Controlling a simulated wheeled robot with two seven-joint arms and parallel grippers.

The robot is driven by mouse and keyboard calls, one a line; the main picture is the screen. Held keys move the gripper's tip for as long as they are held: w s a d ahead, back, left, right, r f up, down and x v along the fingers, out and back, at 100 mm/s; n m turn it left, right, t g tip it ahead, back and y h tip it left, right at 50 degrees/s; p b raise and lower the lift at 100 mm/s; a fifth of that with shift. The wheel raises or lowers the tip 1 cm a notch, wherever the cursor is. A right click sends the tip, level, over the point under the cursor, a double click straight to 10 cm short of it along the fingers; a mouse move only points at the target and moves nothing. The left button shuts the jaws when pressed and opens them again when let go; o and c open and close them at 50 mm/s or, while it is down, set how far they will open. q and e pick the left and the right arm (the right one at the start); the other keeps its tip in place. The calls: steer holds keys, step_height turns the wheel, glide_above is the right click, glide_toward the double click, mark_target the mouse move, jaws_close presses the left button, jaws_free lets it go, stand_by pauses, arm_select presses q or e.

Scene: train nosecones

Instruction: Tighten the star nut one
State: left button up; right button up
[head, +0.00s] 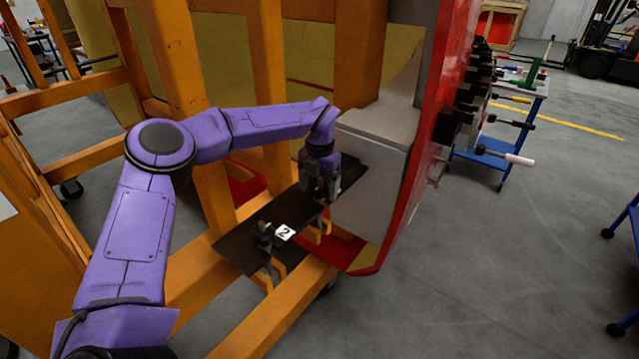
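My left gripper (321,192) points down over the far end of a dark plate (235,247), which is fixed on the orange frame. Its fingers are small and dark here, and I cannot tell whether they are open or shut. A star nut under or between the fingers cannot be made out; the gripper covers that spot. A black knob-like nut (263,234) stands on the near part of the plate, apart from the gripper, beside a white label with a "2" (285,233). My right gripper is not in view.
Orange frame beams (275,315) surround the plate. A grey box-like block (370,190) and a red-edged panel (420,150) stand close to the right of the gripper. Black clamps (465,100) line the panel.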

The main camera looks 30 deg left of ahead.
arm_select(q)
steer(key=shift+r, duration=0.1)
steer(key=shift+w+r, duration=0.1)
steer(key=shift+w+r, duration=0.1)
steer(key=shift+r, duration=0.3)
step_height(320, 180, up, 10)
steer(key=shift+f+b, duration=0.2)
steer(key=shift+b, duration=0.75)
